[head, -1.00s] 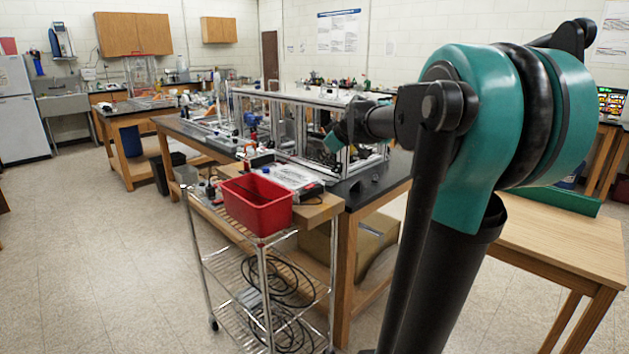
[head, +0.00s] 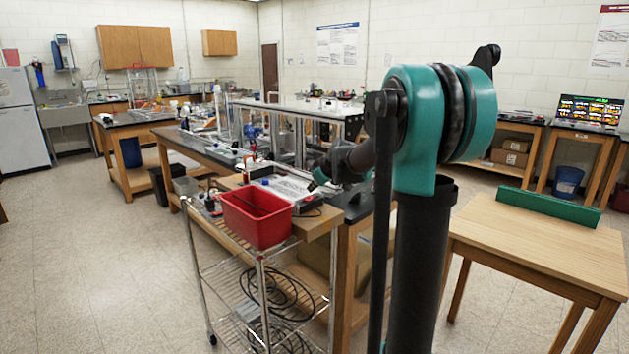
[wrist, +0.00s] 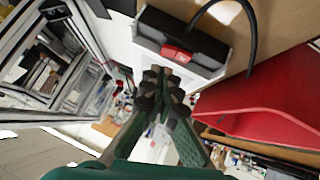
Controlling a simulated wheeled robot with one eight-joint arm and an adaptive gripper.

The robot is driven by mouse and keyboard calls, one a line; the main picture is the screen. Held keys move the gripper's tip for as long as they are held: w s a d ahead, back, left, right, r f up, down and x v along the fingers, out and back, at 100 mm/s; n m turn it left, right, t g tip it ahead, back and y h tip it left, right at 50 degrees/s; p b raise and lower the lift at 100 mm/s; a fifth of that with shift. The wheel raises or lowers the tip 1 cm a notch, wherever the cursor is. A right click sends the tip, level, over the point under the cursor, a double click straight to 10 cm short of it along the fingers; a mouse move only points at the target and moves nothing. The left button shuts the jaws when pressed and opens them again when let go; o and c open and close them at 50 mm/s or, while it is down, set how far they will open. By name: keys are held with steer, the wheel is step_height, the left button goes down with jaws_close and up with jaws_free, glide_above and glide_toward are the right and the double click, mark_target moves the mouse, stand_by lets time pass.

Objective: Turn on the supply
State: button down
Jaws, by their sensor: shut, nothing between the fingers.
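The supply is a flat white box (head: 290,190) on the wooden top at the cart, just behind the red bin in the head view. In the wrist view its dark end panel (wrist: 150,32) carries a red rocker switch (wrist: 176,53), and a black cable leaves the panel beside it. My gripper (wrist: 162,88) is shut and empty, its fingertips just below the red switch in the wrist picture. I cannot tell whether they touch the panel. In the head view the end of my arm reaches the supply's right side. The switch's position cannot be read.
The red bin (head: 255,222) stands close beside the supply; its wall (wrist: 270,100) shows at the wrist view's right. The metal extrusion frame (head: 300,135) stands behind on the bench. A wire cart shelf (head: 235,310) holds coiled cables. A wooden table (head: 540,250) is at right.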

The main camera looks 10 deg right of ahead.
mark_target(309, 199)
steer(key=shift+w+d+f, duration=0.15)
steer(key=shift+d+f, duration=0.05)
steer(key=shift+f, duration=0.7)
steer(key=shift+w+d+f, duration=0.1)
steer(key=shift+d+f, duration=0.05)
steer(key=shift+f, duration=0.1)
